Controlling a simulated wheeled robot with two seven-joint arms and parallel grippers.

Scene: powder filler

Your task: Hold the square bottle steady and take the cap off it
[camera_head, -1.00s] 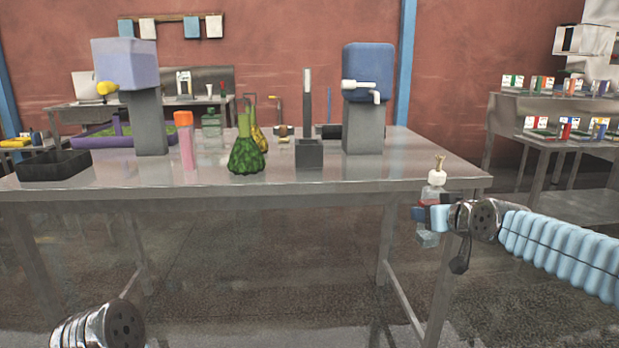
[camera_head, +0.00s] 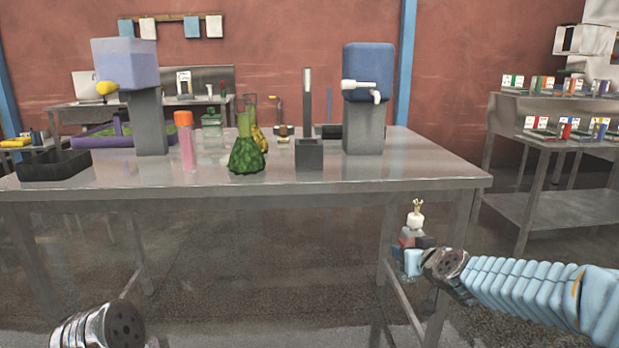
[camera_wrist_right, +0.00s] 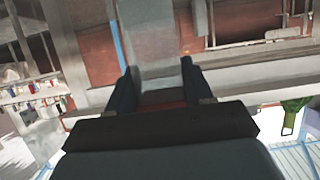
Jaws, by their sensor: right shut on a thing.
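A clear square bottle (camera_head: 411,234) with a white cap (camera_head: 415,220) and a small gold piece on top is held upright in my right gripper (camera_head: 408,246). It is in front of the table's right end, below the tabletop level. In the right wrist view the pale, see-through bottle (camera_wrist_right: 158,35) shows between the two dark fingers (camera_wrist_right: 158,90), which are shut on it. The cap sits on the bottle. Of my left arm only a metal joint shows at the lower left; its gripper is out of view.
The steel table (camera_head: 300,186) bears a black tray (camera_head: 54,165), an orange-capped pink bottle (camera_head: 187,140), a green flask (camera_head: 247,150), a grey holder (camera_head: 309,155) and a blue dispenser (camera_head: 367,85). Open room lies in front of the table.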

